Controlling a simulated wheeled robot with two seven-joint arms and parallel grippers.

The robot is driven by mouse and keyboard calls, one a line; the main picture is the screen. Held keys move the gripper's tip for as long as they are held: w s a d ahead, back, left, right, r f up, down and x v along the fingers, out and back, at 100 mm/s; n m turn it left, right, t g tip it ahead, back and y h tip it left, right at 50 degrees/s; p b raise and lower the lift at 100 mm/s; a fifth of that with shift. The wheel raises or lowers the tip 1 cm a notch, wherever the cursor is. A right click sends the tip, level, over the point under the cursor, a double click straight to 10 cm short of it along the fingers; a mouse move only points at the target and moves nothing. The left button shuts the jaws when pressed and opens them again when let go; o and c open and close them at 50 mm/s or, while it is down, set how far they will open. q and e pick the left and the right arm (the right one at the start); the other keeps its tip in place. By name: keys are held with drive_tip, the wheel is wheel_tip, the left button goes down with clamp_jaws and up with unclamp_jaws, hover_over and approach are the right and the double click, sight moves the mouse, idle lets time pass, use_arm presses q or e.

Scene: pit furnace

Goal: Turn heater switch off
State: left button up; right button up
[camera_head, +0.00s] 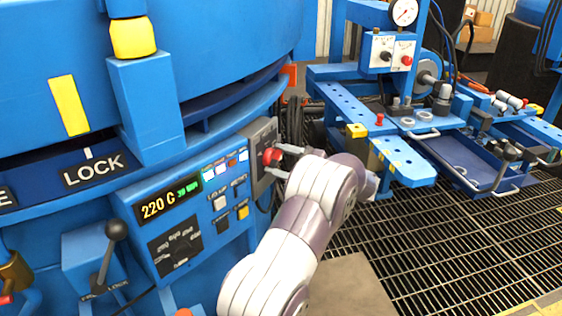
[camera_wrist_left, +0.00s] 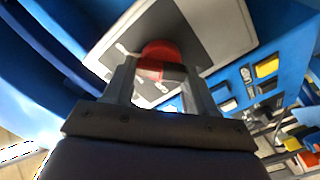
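The red heater switch knob (camera_head: 271,156) sits on a grey plate (camera_head: 262,135) at the right end of the blue control panel. It also shows in the left wrist view as a red knob (camera_wrist_left: 160,56) with a pale mark on its front. My left gripper (camera_head: 276,155) is at the knob, with one finger above it and one below it. In the left wrist view the two fingertips (camera_wrist_left: 159,68) flank the knob closely. Whether they press on it cannot be told. My right gripper is in neither view.
The panel display (camera_head: 168,202) reads 220 C, with small coloured buttons beside it. A black-knobbed lever (camera_head: 115,231) stands to the left of the panel. A blue bench with a gauge (camera_head: 403,11) stands at the right, over open floor grating (camera_head: 430,235).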

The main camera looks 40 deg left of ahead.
use_arm(q)
drive_tip(key=c, duration=0.4)
drive_tip(key=shift+f, duration=0.1)
drive_tip(key=n+b, duration=0.2)
drive_tip(key=n, duration=0.2)
drive_tip(key=shift+f, duration=0.2)
drive_tip(key=n+b, duration=0.2)
drive_tip(key=n, duration=0.1)
drive_tip(key=shift+s+f+n+b, duration=0.1)
drive_tip(key=shift+f+n+b, duration=0.05)
drive_tip(key=shift+n+b, duration=0.2)
drive_tip(key=shift+f+n+b, duration=0.15)
drive_tip(key=shift+n+b, duration=6.1)
drive_tip(key=shift+b, duration=0.5)
